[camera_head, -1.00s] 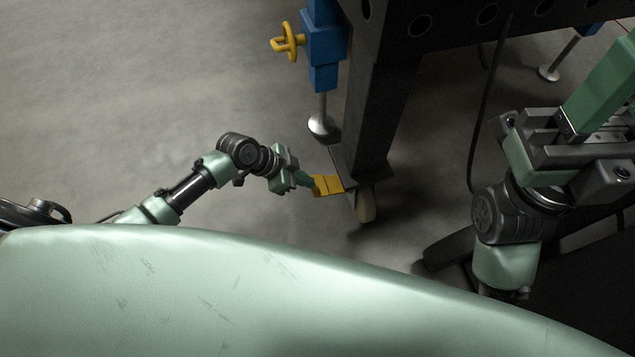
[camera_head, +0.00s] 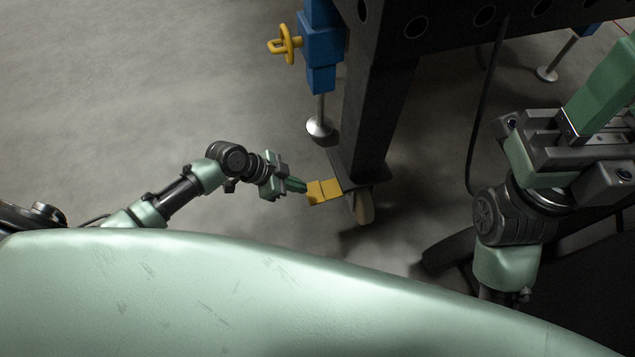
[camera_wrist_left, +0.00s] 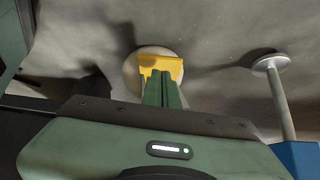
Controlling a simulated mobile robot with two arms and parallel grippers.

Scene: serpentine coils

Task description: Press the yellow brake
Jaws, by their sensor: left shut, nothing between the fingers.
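The yellow brake (camera_head: 325,191) is a small two-part pedal beside the caster wheel (camera_head: 362,206) at the foot of the dark table leg. My left gripper (camera_head: 304,187) is shut and empty, with its green fingertips at the left edge of the brake. In the left wrist view the yellow brake (camera_wrist_left: 162,67) lies just beyond the shut fingers (camera_wrist_left: 160,78), which hide part of it. I cannot tell whether they touch. My right gripper (camera_head: 590,125) is at the right side of the head view; its fingertips are not clear.
The dark leg (camera_head: 372,120) rises just right of the brake. A blue clamp (camera_head: 322,45) with a yellow handle (camera_head: 284,44) and a round metal foot (camera_head: 319,127) stands behind it. A black cable (camera_head: 478,110) hangs to the right. The floor at left is clear.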

